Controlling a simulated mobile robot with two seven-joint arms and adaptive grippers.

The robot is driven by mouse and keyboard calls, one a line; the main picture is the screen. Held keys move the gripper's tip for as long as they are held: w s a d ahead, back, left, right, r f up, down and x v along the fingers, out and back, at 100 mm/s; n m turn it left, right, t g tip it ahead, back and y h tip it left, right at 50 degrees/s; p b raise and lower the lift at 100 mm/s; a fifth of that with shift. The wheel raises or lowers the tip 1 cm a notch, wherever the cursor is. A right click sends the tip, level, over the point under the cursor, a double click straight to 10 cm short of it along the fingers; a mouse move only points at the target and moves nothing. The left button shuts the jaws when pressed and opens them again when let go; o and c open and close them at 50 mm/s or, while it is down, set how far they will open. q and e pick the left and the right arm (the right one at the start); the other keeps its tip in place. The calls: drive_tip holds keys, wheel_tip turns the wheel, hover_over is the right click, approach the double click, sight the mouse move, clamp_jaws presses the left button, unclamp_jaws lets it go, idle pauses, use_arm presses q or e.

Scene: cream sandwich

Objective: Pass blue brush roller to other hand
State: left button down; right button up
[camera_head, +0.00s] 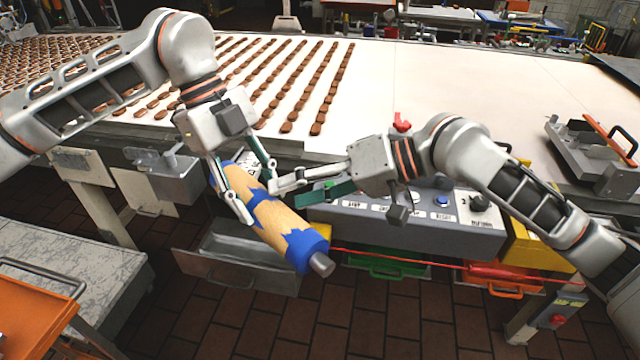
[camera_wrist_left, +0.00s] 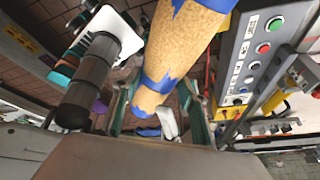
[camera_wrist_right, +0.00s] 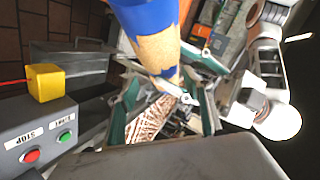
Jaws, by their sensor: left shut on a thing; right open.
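The blue brush roller (camera_head: 277,220), tan with ragged blue patches and a blue end with a grey metal tip, hangs tilted down to the right in front of the conveyor. My left gripper (camera_head: 257,192) is shut on its upper part; in the left wrist view the roller (camera_wrist_left: 180,50) runs between the fingers (camera_wrist_left: 155,108). My right gripper (camera_head: 287,192) is open, close to the roller's right side. In the right wrist view the roller (camera_wrist_right: 157,42) reaches toward the space between the open fingers (camera_wrist_right: 165,105). Contact there cannot be told.
A grey control box (camera_head: 415,212) with buttons lies behind and below my right gripper. The white conveyor (camera_head: 440,85) carries rows of brown biscuits at left. An open metal drawer (camera_head: 235,262) is below the roller. A grey cart (camera_head: 65,260) stands at left.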

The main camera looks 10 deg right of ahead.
sight(266, 201)
drive_tip(key=shift+x, duration=3.2)
use_arm(q)
drive_tip(key=shift+r, duration=0.1)
use_arm(e)
drive_tip(key=c, duration=1.4)
use_arm(q)
drive_tip(key=c, duration=1.1)
unclamp_jaws()
use_arm(e)
drive_tip(key=shift+r, duration=0.1)
clamp_jaws()
